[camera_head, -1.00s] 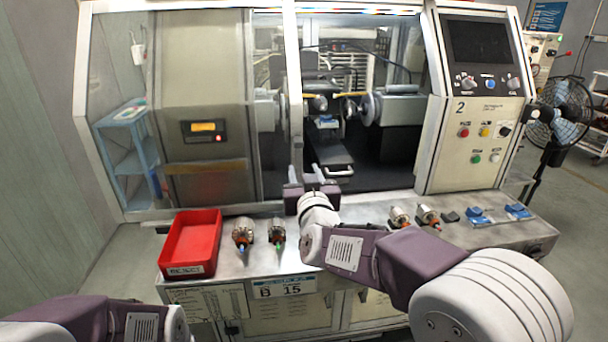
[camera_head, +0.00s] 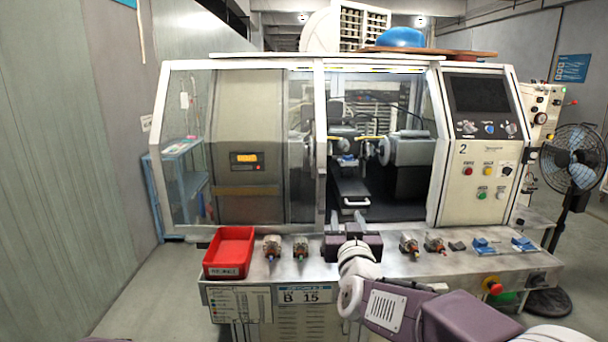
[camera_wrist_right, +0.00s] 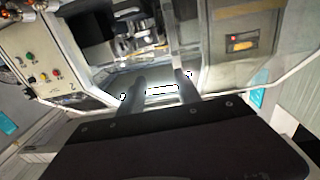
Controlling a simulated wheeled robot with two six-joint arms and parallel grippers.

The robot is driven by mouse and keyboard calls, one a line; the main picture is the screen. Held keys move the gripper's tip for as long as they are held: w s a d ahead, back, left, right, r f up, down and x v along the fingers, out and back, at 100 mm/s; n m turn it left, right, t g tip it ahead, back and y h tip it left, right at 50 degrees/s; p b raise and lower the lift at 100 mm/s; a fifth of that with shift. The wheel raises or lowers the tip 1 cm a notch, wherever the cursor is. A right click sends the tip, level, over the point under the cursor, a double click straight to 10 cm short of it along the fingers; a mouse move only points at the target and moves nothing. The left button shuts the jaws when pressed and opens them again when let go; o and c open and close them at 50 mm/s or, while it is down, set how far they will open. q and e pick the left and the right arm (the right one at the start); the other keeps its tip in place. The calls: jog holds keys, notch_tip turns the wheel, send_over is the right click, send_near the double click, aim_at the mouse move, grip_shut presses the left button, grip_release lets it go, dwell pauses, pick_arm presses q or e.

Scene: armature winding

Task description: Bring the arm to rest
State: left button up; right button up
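My right gripper (camera_head: 347,220) is in front of the winding machine's open doorway, above the metal ledge (camera_head: 385,262). Its two fingers stand apart with nothing seen between them. In the right wrist view the gripper (camera_wrist_right: 160,88) also shows two spread fingers, pointing toward the machine opening. The winding machine (camera_head: 260,150) has its door open on the right part, with the spindle and a small tray with a handle (camera_head: 355,202) inside. My left gripper is out of view; only a dark sliver of an arm shows at the bottom left edge.
A red bin (camera_head: 230,250) sits at the ledge's left. Two armatures (camera_head: 272,247) stand beside it, and two more armatures (camera_head: 409,244) lie right of my gripper. Blue pieces (camera_head: 483,246) lie further right. A control panel (camera_head: 485,150) and a fan (camera_head: 573,160) are at the right.

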jog(key=s+d+f+n+g+p, duration=0.1)
jog(key=s+d+f+g, duration=0.35)
jog(key=f, duration=0.55)
jog(key=s+d+f+g, duration=0.3)
jog(key=s+f+g, duration=0.15)
jog(key=f, duration=0.45)
jog(key=s+f+g, duration=0.4)
jog(key=s+f, duration=0.1)
jog(key=s, duration=0.4)
jog(key=s+f+g, duration=0.4)
jog(key=s+f, duration=0.2)
jog(key=s, duration=0.4)
jog(key=shift+s+d+f+m+y, duration=0.2)
jog(key=shift+f+m+y, duration=0.1)
jog(key=shift+m, duration=0.1)
